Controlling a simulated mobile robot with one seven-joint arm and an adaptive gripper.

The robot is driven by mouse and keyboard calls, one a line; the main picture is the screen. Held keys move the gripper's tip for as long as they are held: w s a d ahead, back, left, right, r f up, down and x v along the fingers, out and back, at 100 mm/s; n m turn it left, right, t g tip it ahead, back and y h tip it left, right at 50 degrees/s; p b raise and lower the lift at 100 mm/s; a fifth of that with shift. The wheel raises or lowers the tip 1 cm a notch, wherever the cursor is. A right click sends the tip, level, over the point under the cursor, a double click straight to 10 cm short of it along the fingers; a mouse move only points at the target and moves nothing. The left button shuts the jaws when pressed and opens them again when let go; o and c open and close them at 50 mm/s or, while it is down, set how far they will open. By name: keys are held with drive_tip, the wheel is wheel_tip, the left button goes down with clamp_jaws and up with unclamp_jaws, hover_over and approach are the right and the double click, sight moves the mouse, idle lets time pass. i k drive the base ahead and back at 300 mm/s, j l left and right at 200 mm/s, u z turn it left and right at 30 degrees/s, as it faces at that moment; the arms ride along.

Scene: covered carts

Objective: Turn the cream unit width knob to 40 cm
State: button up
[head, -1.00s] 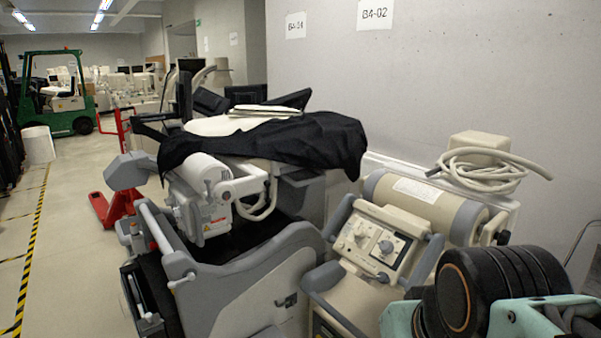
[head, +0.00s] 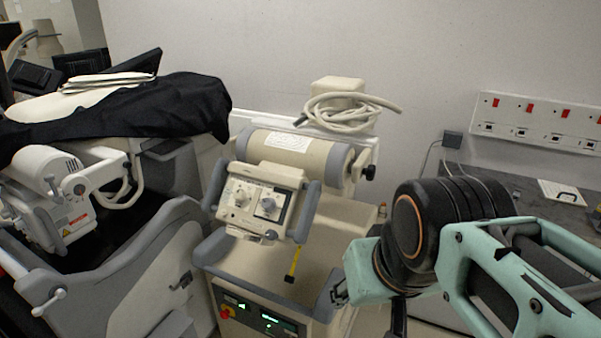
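The cream unit (head: 270,262) stands in the middle of the head view. Its tilted control panel (head: 272,178) faces me and carries two knobs side by side. The left knob (head: 240,198) is pale, and the right knob (head: 267,205) sits on a darker grey square. The labels and scale marks are too small to read, so I cannot tell which is the width knob or where either points. My mint and black arm is at lower right, well apart from the panel. Small dark parts at its near end may be my gripper (head: 340,291); the fingers cannot be made out.
Grey handles (head: 309,212) flank the panel. A yellow tape strip (head: 293,264) hangs below it. A coiled cable (head: 342,112) lies on top behind. A grey machine (head: 110,275) under a black cover (head: 150,108) stands close on the left. A wall socket strip (head: 535,122) is at right.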

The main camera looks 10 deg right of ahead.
sight(240, 195)
drive_tip(key=u, duration=0.25)
drive_tip(key=i+j+z, duration=0.15)
drive_tip(key=j, duration=0.15)
drive_tip(key=j+z, duration=0.2)
drive_tip(key=i+j+u, duration=0.2)
drive_tip(key=j, duration=0.25)
drive_tip(key=i+j+z, duration=0.1)
drive_tip(key=i+z, duration=0.25)
drive_tip(key=i, duration=0.15)
drive_tip(key=k+l+u, duration=0.15)
drive_tip(key=k, duration=0.05)
